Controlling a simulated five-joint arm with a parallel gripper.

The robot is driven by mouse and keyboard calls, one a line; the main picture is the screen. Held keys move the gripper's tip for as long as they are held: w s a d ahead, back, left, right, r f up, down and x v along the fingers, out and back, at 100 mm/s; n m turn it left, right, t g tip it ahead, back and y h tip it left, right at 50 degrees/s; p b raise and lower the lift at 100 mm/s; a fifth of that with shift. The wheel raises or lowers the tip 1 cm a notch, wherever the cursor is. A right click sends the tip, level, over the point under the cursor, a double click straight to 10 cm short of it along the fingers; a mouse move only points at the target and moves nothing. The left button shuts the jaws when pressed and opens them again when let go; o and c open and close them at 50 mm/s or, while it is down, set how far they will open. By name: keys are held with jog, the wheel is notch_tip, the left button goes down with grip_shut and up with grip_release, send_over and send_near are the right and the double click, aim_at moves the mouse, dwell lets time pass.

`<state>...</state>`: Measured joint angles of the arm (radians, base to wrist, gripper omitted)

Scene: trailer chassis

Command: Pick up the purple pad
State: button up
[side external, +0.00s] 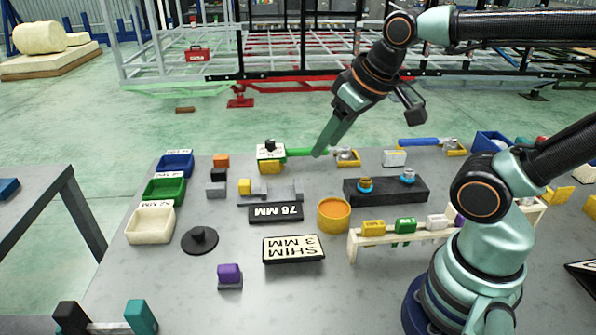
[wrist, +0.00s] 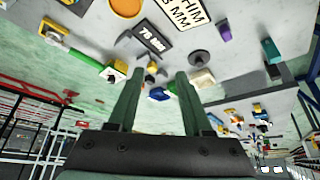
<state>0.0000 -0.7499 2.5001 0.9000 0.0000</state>
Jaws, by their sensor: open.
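The purple pad (side external: 229,273) sits on top of a small grey block near the front left of the table in the side external view. It also shows at the upper right of the wrist view (wrist: 224,32). My gripper (side external: 317,154) is above the far part of the table, well behind and to the right of the pad, pointing down and left. In the wrist view my gripper (wrist: 162,72) has its two green fingers apart with nothing held between them.
A black knobbed disc (side external: 200,240) and a "SHIM 3 MM" plate (side external: 294,249) stand near the pad. Blue, green and cream bins line the left edge, with the cream bin (side external: 150,226) nearest. An orange cup (side external: 334,215) stands mid-table. Bare table surrounds the pad's block.

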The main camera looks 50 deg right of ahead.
dwell(0.3)
jog(key=o, duration=0.6)
jog(key=m+g, duration=0.6)
jog(key=m, duration=0.3)
send_over(227, 267)
notch_tip(227, 267, down, 12)
notch_tip(227, 267, down, 12)
jog(key=shift+r, duration=0.15)
